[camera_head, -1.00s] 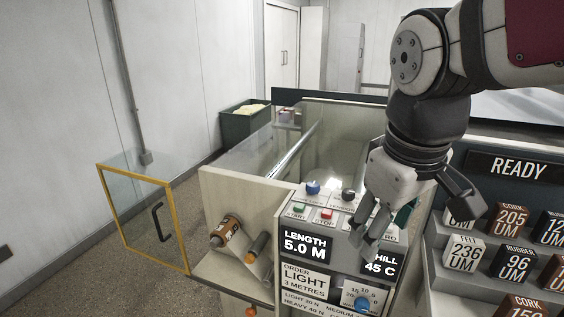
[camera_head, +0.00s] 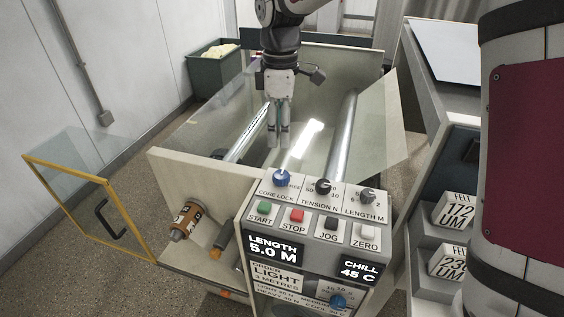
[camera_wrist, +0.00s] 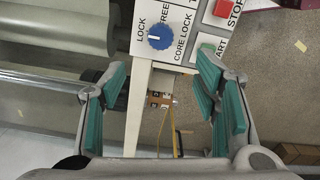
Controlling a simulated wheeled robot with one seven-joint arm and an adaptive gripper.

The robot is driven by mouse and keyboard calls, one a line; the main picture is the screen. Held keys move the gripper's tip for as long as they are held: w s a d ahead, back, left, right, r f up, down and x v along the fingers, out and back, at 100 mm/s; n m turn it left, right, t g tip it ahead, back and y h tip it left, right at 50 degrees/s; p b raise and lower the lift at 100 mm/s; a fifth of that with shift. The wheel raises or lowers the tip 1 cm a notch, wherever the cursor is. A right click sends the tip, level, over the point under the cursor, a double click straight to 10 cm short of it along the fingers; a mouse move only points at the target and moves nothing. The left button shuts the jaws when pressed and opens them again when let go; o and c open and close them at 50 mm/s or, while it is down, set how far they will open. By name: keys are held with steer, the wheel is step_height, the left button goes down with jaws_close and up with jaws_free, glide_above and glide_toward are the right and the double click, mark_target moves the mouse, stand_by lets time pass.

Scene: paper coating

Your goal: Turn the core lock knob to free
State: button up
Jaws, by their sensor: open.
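The core lock knob (camera_head: 281,177) is a round blue knob on the white-labelled top of the control panel. In the wrist view the knob (camera_wrist: 159,36) sits between the LOCK and FREE labels, and its pale mark seems to point left toward LOCK. My gripper (camera_head: 278,144) points down above the machine, behind the knob in the head view. In the wrist view its two teal-padded fingers (camera_wrist: 160,78) are spread wide with nothing between them. The knob lies ahead of the fingertips, apart from them.
The tension knob (camera_head: 323,186) and length knob (camera_head: 367,195) stand right of the core lock knob. The green start button (camera_head: 264,208) and red stop button (camera_head: 297,215) are in front. A clear cover (camera_head: 215,115) and metal rollers (camera_head: 343,135) lie behind the panel.

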mark_target(281, 174)
step_height(281, 174, down, 13)
steer(key=shift+r+p, duration=0.15)
steer(key=shift+p, duration=0.7)
steer(key=c, duration=1.1)
